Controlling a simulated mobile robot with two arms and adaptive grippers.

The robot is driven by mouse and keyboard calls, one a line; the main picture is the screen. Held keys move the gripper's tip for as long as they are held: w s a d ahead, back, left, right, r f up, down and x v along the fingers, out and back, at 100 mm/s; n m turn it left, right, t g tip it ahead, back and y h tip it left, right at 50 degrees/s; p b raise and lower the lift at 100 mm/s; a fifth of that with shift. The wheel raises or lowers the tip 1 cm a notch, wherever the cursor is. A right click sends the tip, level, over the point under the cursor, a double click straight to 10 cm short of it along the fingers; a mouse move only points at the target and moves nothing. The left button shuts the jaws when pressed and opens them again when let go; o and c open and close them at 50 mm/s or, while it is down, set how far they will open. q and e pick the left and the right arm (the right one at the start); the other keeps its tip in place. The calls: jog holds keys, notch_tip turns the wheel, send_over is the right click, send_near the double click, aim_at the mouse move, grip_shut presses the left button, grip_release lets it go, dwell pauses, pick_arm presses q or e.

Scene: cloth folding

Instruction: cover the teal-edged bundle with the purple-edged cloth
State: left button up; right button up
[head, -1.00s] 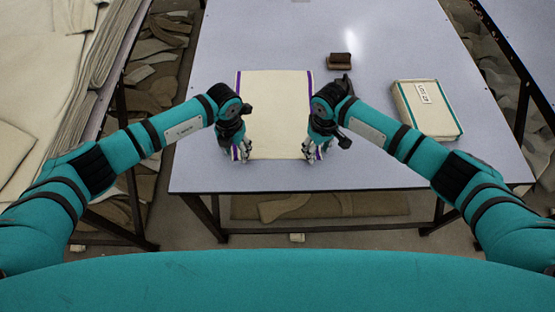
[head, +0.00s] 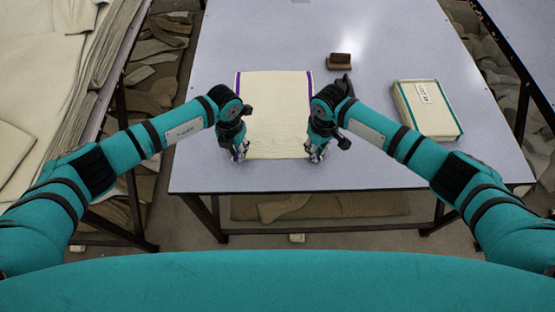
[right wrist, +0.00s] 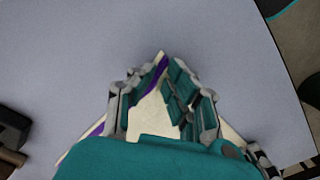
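The cream cloth with purple side edges (head: 278,105) lies spread on the table in the head view. My left gripper (head: 239,156) is at its front left corner, with the fingers closed on the edge there. My right gripper (head: 315,156) is at the front right corner. In the right wrist view my right gripper (right wrist: 169,64) has its fingertips drawn together around a purple-edged corner of the cloth (right wrist: 148,112). The teal-edged bundle (head: 432,115) lies to the right, a cream block with a white label on top, apart from both grippers.
A small brown block (head: 340,61) sits behind my right gripper. The grey table (head: 400,40) is clear at the back and between cloth and bundle. Another table with cream cloth stacks (head: 60,70) stands at the left. Scraps lie on the floor.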

pick_arm(q)
jog(key=shift+a+f, duration=0.15)
grip_shut()
pick_arm(e)
jog(key=shift+d+f, duration=0.15)
grip_shut()
pick_arm(q)
jog(key=shift+s+a+f, duration=0.1)
jog(key=shift+a, duration=0.05)
pick_arm(e)
jog(key=shift+s+d+f, duration=0.1)
jog(key=shift+d, duration=0.05)
